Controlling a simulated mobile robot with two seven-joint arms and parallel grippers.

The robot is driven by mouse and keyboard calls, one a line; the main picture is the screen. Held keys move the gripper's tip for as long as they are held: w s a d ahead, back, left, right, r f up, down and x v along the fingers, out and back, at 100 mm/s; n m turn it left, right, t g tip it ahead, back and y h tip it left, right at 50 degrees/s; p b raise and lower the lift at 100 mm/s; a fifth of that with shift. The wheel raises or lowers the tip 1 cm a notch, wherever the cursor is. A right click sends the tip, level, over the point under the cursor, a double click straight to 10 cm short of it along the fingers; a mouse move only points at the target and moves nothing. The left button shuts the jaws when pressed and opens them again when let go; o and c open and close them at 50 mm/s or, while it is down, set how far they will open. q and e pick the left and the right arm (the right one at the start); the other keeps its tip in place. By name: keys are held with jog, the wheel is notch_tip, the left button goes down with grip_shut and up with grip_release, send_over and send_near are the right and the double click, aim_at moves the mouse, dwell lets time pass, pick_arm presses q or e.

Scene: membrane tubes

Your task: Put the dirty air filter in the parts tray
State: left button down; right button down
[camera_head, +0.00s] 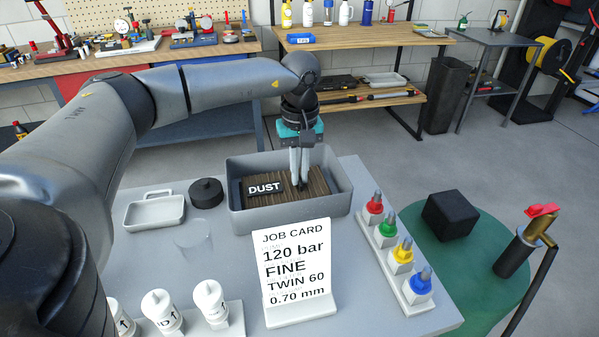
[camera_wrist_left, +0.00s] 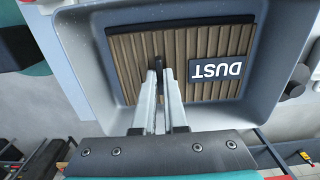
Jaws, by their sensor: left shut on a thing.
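The dirty air filter (camera_head: 316,181), a brown pleated panel with a black "DUST" label, is inside the grey open tray (camera_head: 290,219) on the table. It also shows in the left wrist view (camera_wrist_left: 130,58), within the tray walls (camera_wrist_left: 85,60). My left gripper (camera_head: 299,184) points down into the tray, shut on a small black tab of the filter. Its fingers also show in the left wrist view (camera_wrist_left: 159,78). I cannot tell whether the filter rests fully on the tray floor. My right gripper is not in view.
A job card (camera_head: 296,265) stands in front of the tray. A rack of coloured nozzles (camera_head: 404,265) is to its right. A small light tray (camera_head: 155,212), a black round cap (camera_head: 206,192) and a clear cup (camera_head: 193,243) are to its left. White cartridges (camera_head: 161,308) stand at front left.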

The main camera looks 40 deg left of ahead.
aim_at(300, 178)
pick_arm(q)
jog(key=c, duration=1.4)
grip_release()
jog(key=shift+f, duration=0.15)
jog(key=o, duration=0.4)
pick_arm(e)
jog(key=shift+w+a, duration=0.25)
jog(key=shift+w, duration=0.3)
